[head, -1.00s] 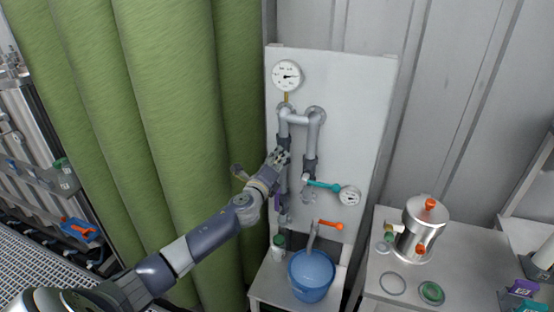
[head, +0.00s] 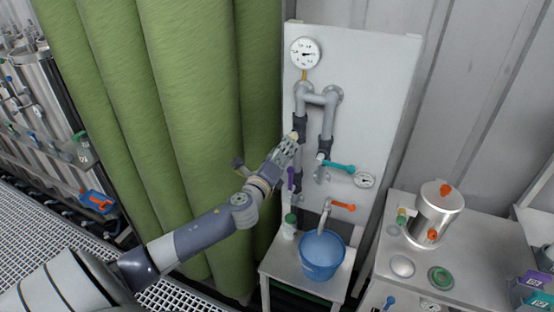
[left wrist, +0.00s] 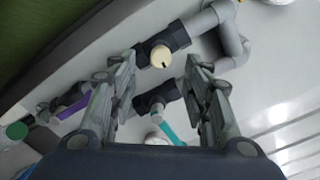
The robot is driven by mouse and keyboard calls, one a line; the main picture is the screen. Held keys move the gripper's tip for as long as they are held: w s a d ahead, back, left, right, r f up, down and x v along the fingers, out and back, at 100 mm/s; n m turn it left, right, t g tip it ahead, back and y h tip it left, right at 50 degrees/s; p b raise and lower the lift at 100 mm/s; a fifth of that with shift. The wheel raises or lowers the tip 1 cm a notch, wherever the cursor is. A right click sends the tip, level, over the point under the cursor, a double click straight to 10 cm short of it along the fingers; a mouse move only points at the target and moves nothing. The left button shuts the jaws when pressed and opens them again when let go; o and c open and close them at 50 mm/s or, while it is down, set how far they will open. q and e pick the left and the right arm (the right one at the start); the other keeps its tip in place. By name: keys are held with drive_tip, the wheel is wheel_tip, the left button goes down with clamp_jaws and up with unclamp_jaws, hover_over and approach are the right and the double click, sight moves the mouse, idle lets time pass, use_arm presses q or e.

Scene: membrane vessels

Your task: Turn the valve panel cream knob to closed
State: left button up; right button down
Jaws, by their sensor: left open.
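The valve panel (head: 355,75) is a white upright board with grey pipes. The cream knob (left wrist: 161,56) is round with a small dark mark, on a dark valve body on the pipe. In the head view the cream knob (head: 295,135) shows just beyond my fingertips. My left gripper (head: 291,143) is open in front of it. In the left wrist view the fingers of my left gripper (left wrist: 162,70) stand on both sides of the knob, with gaps; I cannot tell how deep they reach. My right gripper is not in view.
A teal handle (head: 338,167), a purple handle (head: 291,178) and an orange handle (head: 344,207) sit on nearby pipes. A gauge (head: 305,53) is above. A blue bucket (head: 322,255) and green-capped bottle (head: 289,228) stand below. A green curtain (head: 185,110) hangs left.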

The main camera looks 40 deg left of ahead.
use_arm(q)
drive_tip(key=shift+v, duration=2.05)
drive_tip(key=s+f+n+g+b, duration=0.25)
drive_tip(key=s+f, duration=0.25)
drive_tip(key=f, duration=1.1)
drive_tip(key=s+f+n+g+h+b, duration=0.1)
drive_tip(key=s+f+n+g, duration=0.4)
drive_tip(key=f, duration=1)
drive_tip(key=s+f+n+g+b, duration=0.25)
drive_tip(key=s+f, duration=0.35)
drive_tip(key=f, duration=1)
drive_tip(key=s+d+f+n+g+h+b, duration=0.1)
drive_tip(key=s+d+f, duration=0.4)
drive_tip(key=s, duration=0.6)
drive_tip(key=s+d+f+n+g+h+b, duration=0.1)
drive_tip(key=s+d+f+n+g, duration=0.2)
drive_tip(key=s+f, duration=0.7)
drive_tip(key=s+d+f+n+g+h+b, duration=0.1)
drive_tip(key=s+d+f+n+g, duration=0.1)
drive_tip(key=s+d+f+n, duration=0.3)
drive_tip(key=s+d+f, duration=0.3)
drive_tip(key=s, duration=0.4)
drive_tip(key=shift+s+d+f+n+b, duration=0.2)
drive_tip(key=shift+s+d+n+b, duration=0.05)
drive_tip(key=shift+d+n+b, duration=0.15)
